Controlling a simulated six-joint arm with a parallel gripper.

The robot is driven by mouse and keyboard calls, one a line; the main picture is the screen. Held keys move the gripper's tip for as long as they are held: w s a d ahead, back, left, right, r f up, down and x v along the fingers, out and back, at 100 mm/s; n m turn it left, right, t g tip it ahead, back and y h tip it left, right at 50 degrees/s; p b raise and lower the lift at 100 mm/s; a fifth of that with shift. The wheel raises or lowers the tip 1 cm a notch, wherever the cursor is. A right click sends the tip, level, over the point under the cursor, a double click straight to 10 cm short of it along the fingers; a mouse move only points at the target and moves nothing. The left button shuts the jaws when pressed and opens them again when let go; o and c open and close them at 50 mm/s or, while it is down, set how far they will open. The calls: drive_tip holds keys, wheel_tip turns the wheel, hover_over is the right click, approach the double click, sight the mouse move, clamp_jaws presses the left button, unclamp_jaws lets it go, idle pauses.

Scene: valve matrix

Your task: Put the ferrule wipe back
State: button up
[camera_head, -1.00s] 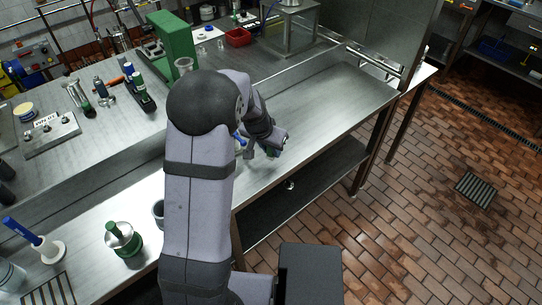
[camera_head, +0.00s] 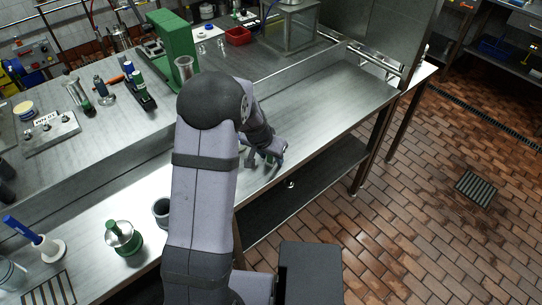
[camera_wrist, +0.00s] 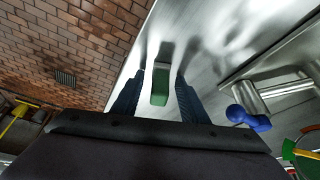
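A small green block with a pale end (camera_wrist: 160,84) is at the steel bench in the wrist view. It may be the ferrule wipe, but no marking shows. My gripper (camera_wrist: 158,92) is open, with one dark finger on each side of the block and a visible gap on both sides. In the head view my gripper (camera_head: 268,157) is low over the front part of the bench, right of my arm. The block is too small and covered there to make out clearly.
A blue-handled thing (camera_wrist: 248,118) lies right of the fingers in the wrist view. The bench (camera_head: 330,95) is clear to the upper right. A grey cup (camera_head: 161,209), a green-and-steel pot (camera_head: 123,240) and a blue-handled brush (camera_head: 38,241) stand left of my arm.

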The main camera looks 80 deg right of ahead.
idle(0.3)
drive_tip(key=shift+r, duration=0.45)
drive_tip(key=b+v, duration=0.1)
drive_tip(key=v, duration=1)
drive_tip(key=shift+a+r, duration=0.2)
drive_tip(key=shift+w, duration=0.15)
drive_tip(key=w+a+f+n+t+y, duration=0.1)
drive_tip(key=w+a+n, duration=0.4)
drive_tip(key=w+a, duration=0.6)
drive_tip(key=w+a+f+n+t+y, duration=0.15)
drive_tip(key=w+a+n, duration=0.5)
drive_tip(key=w, duration=0.85)
drive_tip(key=a+f+n+y, duration=0.1)
drive_tip(key=a+n, duration=1)
drive_tip(key=a, duration=1.7)
drive_tip(key=shift+a+f+g+y, duration=0.3)
drive_tip(key=shift+f+g+y, duration=0.05)
drive_tip(key=shift+f, duration=0.5)
